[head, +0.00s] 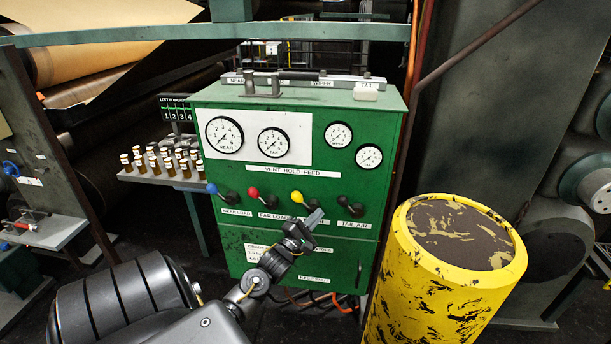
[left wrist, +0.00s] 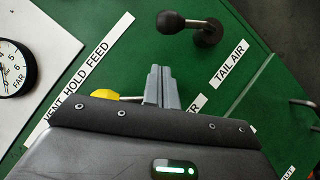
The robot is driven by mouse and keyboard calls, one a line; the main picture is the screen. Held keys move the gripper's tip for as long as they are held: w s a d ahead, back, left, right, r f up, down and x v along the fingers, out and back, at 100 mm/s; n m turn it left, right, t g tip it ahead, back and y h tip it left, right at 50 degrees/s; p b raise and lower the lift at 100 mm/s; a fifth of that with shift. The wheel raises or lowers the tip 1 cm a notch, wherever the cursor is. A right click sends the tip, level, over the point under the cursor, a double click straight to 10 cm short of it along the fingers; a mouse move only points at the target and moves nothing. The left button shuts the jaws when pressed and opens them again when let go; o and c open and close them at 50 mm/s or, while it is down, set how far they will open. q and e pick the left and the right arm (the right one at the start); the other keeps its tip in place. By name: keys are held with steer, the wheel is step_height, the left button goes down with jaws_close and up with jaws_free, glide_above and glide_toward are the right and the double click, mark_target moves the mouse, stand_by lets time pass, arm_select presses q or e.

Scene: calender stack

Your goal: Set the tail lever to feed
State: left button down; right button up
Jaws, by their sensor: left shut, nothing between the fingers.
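The tail lever (head: 343,199) has a black knob and sits above the TAIL AIR label (head: 351,224) on the green cabinet's front. In the head view its knob points up and left of its pivot. It also shows in the left wrist view (left wrist: 170,22), apart from the fingers. My left gripper (head: 317,215) is shut and empty, in front of the panel, left of and slightly below the tail lever. In the left wrist view its fingertips (left wrist: 160,72) are together, and the gripper partly hides the yellow-knobbed lever (left wrist: 105,95). My right gripper is not in view.
Blue (head: 211,188), red (head: 253,193) and yellow (head: 297,196) levers stand left of the tail lever. A VENT HOLD FEED strip (head: 292,171) runs above them, below several gauges. A yellow drum (head: 395,262) stands at the right. Several small bottles (head: 154,163) sit on a shelf at left.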

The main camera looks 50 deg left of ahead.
mark_target(348, 206)
arm_select(q)
steer(key=shift+w+d+r+p, duration=0.25)
steer(key=shift+w+d+r, duration=0.1)
steer(key=shift+w, duration=0.25)
steer(key=shift+w+d+r+p, duration=0.3)
steer(key=shift+w+r, duration=0.05)
steer(key=shift+w, duration=0.25)
steer(key=shift+w+d+r+p, duration=0.25)
steer(key=shift+w+d+r, duration=0.1)
steer(key=shift+w, duration=0.25)
steer(key=shift+r, duration=0.1)
